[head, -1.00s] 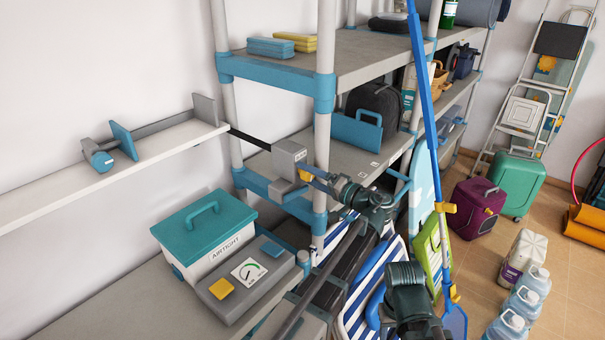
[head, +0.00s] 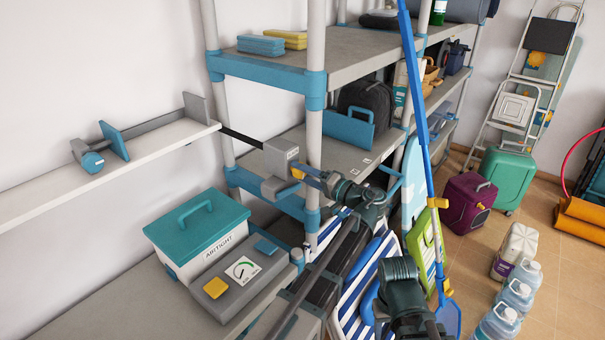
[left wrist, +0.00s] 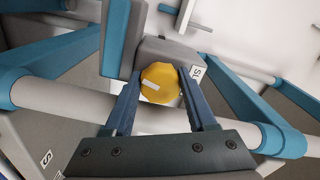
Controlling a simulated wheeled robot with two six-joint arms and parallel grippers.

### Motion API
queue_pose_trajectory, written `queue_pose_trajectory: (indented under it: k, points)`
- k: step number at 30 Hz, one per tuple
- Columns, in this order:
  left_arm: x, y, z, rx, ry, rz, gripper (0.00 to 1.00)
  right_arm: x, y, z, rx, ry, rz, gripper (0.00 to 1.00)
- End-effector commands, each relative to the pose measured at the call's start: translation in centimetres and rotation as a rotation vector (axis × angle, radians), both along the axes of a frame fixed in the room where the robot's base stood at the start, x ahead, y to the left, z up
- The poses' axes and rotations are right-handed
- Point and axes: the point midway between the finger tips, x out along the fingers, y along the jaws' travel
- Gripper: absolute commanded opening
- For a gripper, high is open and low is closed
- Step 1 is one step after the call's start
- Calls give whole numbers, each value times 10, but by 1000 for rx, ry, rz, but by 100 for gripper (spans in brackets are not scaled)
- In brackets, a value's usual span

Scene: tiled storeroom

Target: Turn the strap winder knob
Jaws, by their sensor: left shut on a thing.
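The strap winder (head: 279,158) is a grey box at the front post of the shelving, with a dark strap running from it to the wall shelf on the left. Its yellow knob (head: 298,173) faces my left gripper (head: 309,179). In the left wrist view the knob (left wrist: 152,73) is round and yellow with a pale slanted mark. The two blue-grey fingers of the left gripper (left wrist: 162,98) stand on either side of it, shut on it. The winder box (left wrist: 176,52) is behind the knob. My right gripper does not show.
The shelf post (head: 316,120) stands close beside the winder. Below are a teal-lidded box (head: 197,225) and a grey unit with a dial (head: 228,290). A blue pole (head: 424,120) leans at the right.

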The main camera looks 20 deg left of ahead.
Motion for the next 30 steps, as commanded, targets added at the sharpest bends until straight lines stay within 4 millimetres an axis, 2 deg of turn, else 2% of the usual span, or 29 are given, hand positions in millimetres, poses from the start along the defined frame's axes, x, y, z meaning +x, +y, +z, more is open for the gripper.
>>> queue_pose_trajectory:
  k: [18,30]
  points:
    - [-1,0,1,141,396,-1,1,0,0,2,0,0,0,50]
    - [-1,-1,1,175,490,-1,1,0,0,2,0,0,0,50]
